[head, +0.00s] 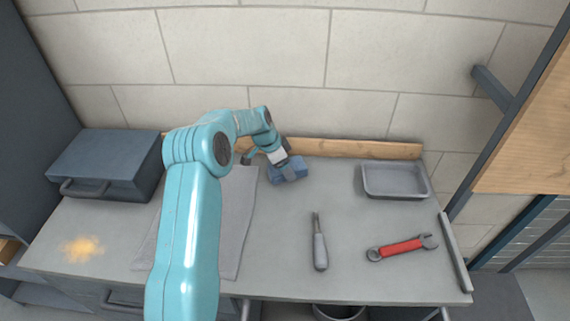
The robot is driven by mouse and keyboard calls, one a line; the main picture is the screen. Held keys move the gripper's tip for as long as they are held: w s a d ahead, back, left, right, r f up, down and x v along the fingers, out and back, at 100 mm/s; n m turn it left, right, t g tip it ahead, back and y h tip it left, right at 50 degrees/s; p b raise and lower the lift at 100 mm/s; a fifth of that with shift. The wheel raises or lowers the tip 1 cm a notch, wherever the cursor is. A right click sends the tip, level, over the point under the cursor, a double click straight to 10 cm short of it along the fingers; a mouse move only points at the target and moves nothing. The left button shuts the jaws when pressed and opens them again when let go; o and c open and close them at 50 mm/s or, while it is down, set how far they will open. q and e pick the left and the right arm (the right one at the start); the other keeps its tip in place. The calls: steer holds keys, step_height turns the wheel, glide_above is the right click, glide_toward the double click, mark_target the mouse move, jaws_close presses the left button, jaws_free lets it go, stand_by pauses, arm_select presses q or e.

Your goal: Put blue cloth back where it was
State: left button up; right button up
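The blue cloth (292,173) is a small folded block on the grey workbench near the back wooden strip, right of the grey mat. My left arm comes in from the lower left and reaches over the mat to it. My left gripper (285,169) is at the cloth, with a dark finger against its top and hiding part of it. Whether the fingers are closed on the cloth is too small to tell. The cloth appears to be on or just above the bench top. My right gripper is not in view.
A grey toolbox (107,162) stands at the back left, with a yellow powdery patch (82,248) in front. The grey mat (236,215) lies partly under my arm. A screwdriver (320,245), red wrench (402,247) and metal tray (396,181) are on the right. Bench between is clear.

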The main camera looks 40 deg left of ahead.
arm_select(q)
steer(key=shift+f, duration=0.1)
steer(key=shift+f+b, duration=0.1)
steer(key=shift+b, duration=0.2)
steer(key=o, duration=0.9)
steer(key=shift+o, duration=0.2)
steer(key=shift+r, duration=0.2)
steer(key=shift+r+p, duration=0.2)
steer(key=shift+p, duration=0.15)
steer(key=b+v, duration=0.2)
steer(key=v, duration=0.9)
steer(key=shift+s+r, duration=0.2)
steer(key=shift+r, duration=0.15)
steer(key=shift+f, duration=0.1)
